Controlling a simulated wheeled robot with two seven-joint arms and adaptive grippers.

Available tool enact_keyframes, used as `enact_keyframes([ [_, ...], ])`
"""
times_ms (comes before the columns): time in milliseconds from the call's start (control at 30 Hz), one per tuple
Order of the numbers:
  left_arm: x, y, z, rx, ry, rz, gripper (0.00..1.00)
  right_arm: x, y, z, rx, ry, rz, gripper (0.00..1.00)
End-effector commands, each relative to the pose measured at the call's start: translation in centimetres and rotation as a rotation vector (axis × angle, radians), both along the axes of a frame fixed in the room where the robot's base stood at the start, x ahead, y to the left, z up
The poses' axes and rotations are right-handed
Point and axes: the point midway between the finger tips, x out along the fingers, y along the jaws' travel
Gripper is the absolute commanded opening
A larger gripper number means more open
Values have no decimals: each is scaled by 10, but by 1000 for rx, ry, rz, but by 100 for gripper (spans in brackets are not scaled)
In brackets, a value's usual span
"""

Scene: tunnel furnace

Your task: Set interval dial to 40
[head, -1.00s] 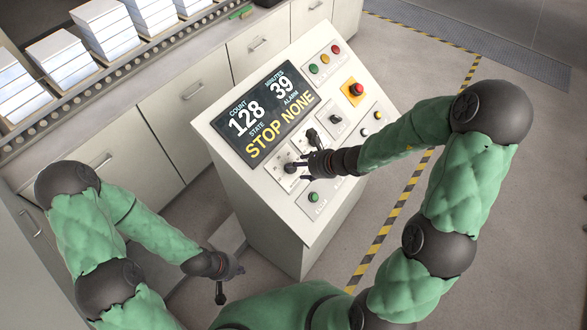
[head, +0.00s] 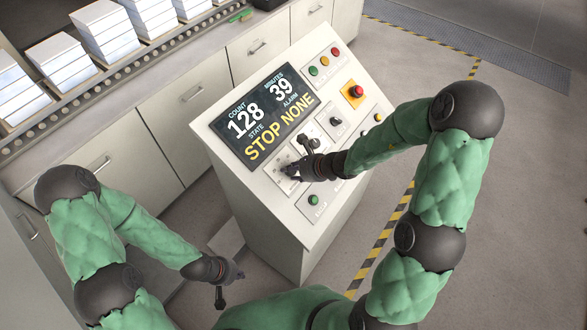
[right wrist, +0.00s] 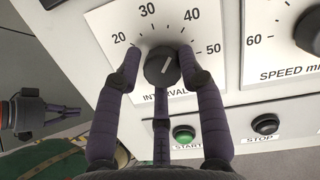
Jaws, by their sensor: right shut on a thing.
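The interval dial (right wrist: 161,66) is a black round knob with a white pointer line on a white scale plate marked 20 to 50. Its pointer tilts up and to the right, toward the 40 side. My right gripper (right wrist: 160,65) is shut on the dial, with purple fingers on its left and right sides. In the head view my right gripper (head: 290,170) covers most of the dial. The panel display (head: 265,115) reads count 128, minutes 39, state STOP, alarm NONE. My left gripper (head: 230,276) hangs low, away from the panel, its fingers too small to judge.
The speed dial (right wrist: 310,32) is to the right of the interval dial. The green start button (right wrist: 184,134) and black stop button (right wrist: 265,124) are below. A red emergency button (head: 357,90) sits higher on the console. A conveyor with white stacks (head: 105,30) stands behind.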

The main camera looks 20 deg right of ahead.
Motion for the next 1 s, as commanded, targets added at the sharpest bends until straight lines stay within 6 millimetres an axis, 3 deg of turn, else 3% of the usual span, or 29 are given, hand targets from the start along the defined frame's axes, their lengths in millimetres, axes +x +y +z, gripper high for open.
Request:
enact_keyframes([
  [400, 0, 0, -14, 0, 0, 0, 0, 7, -1, 6, 40, 5, -66, 7],
  [700, 0, 0, -13, 0, 0, 0, 0, 8, -1, 9, 44, 6, -74, 7],
  [733, 0, 0, -13, 0, 0, 0, 0, 9, -1, 9, 43, 5, -75, 45],
  [767, 0, 0, -13, 0, 0, 0, 0, 9, -1, 9, 44, 5, -74, 53],
  [800, 0, 0, -13, 0, 0, 0, 0, 9, -1, 9, 43, 5, -75, 59],
  [1000, 0, 0, -13, 0, 0, 0, 0, 6, -1, 6, 43, 13, -73, 59],
])
